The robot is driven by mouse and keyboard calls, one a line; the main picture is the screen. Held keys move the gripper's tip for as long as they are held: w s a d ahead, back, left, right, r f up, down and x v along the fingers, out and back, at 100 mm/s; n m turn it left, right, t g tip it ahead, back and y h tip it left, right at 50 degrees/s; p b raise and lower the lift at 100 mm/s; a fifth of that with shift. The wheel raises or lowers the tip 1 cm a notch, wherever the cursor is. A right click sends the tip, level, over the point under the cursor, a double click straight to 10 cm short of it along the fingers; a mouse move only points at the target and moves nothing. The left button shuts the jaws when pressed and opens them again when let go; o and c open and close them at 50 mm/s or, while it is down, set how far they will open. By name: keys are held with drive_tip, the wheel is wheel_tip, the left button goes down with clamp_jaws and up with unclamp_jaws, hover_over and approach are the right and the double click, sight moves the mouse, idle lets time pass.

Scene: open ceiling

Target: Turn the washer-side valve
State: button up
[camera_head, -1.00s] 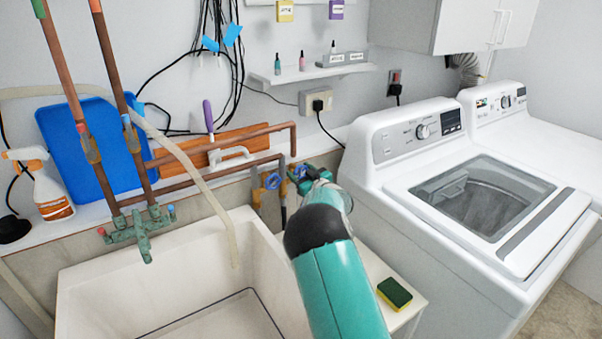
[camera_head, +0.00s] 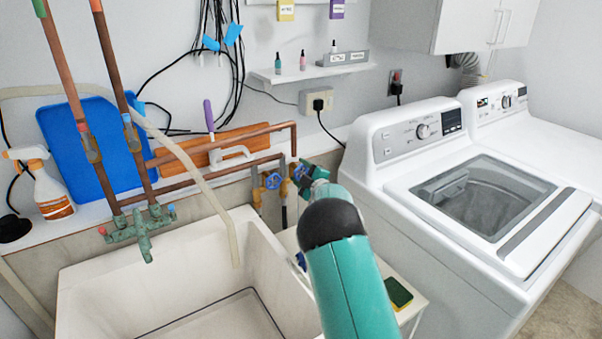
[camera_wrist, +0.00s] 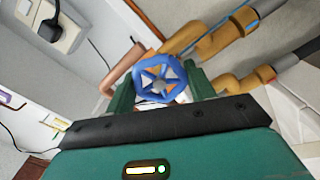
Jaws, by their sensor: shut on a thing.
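Two blue round valve handles sit on brass valves at the ends of the copper pipes, between the sink and the washer (camera_head: 365,165). The left valve handle (camera_head: 272,181) is clear of my arm. The right valve handle, nearer the washer, shows in the head view (camera_head: 298,171) and fills the middle of the wrist view (camera_wrist: 160,81). My gripper (camera_wrist: 160,86) is shut on this right handle, with one green finger on each side of its rim. In the head view my gripper (camera_head: 308,178) reaches the handle from the right, and my arm hides part of the sink-side shelf.
A white sink (camera_head: 170,265) lies at the lower left, with a green faucet (camera_head: 141,230) above it. A sponge (camera_head: 399,293) sits on the white ledge right of my arm. A black plug (camera_wrist: 49,30) is on the wall.

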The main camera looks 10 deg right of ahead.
drive_tip(key=n, duration=0.5)
drive_tip(key=shift+a+f+n, duration=0.1)
drive_tip(key=shift+f+n, duration=0.15)
drive_tip(key=shift+n, duration=0.05)
drive_tip(key=n, duration=0.6)
drive_tip(key=shift+f, duration=0.15)
drive_tip(key=o, duration=1)
drive_tip(key=shift+c, duration=0.2)
